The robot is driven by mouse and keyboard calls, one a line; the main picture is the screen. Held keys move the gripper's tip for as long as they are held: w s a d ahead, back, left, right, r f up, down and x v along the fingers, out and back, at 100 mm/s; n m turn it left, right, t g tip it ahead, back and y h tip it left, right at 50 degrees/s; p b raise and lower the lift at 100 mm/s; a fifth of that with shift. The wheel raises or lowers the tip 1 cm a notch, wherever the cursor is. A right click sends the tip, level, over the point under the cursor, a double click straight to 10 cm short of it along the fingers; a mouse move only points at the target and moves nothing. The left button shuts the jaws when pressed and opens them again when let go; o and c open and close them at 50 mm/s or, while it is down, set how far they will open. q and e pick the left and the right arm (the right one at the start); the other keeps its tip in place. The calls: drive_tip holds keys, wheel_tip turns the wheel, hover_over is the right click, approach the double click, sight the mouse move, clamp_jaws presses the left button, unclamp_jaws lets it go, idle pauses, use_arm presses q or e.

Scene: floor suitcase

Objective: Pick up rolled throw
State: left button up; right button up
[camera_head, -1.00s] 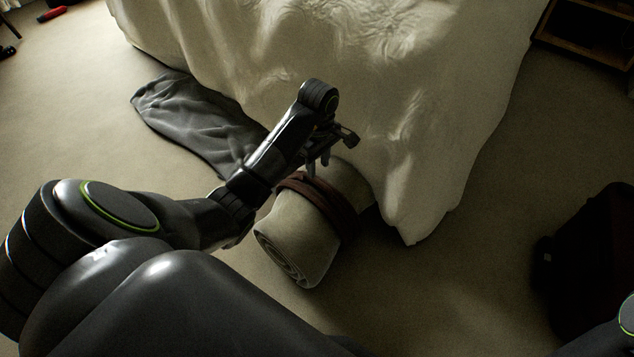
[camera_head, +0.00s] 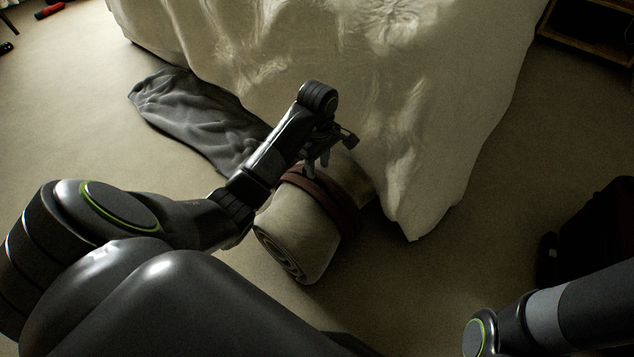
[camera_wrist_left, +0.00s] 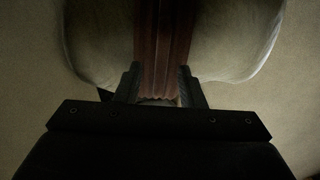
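The rolled throw (camera_head: 290,232), a pale grey-beige roll with a spiral end and a dark reddish-brown strap (camera_head: 330,194), lies on the carpet against the bed cover. My left gripper (camera_head: 317,166) is over its top at the strap. In the left wrist view the two fingers (camera_wrist_left: 160,88) press in from both sides on the strap (camera_wrist_left: 166,45), which looks bunched between them; pale cloth of the throw (camera_wrist_left: 235,40) spreads on both sides. The throw appears to rest on the floor. My right arm shows at the lower right, but its gripper is out of view.
The bed with its cream cover (camera_head: 420,120) stands right behind the throw. A dark grey cloth (camera_head: 195,120) lies on the floor at left. A dark suitcase-like object (camera_head: 595,235) stands at right, and a wooden shelf (camera_head: 590,35) at upper right. Carpet between throw and suitcase is clear.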

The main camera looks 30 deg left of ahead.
sight(317, 172)
use_arm(q)
drive_tip(key=shift+s+f+b, duration=0.1)
drive_tip(key=shift+f+b, duration=1.3)
drive_tip(key=shift+f, duration=0.6)
clamp_jaws()
drive_tip(key=shift+r, duration=0.15)
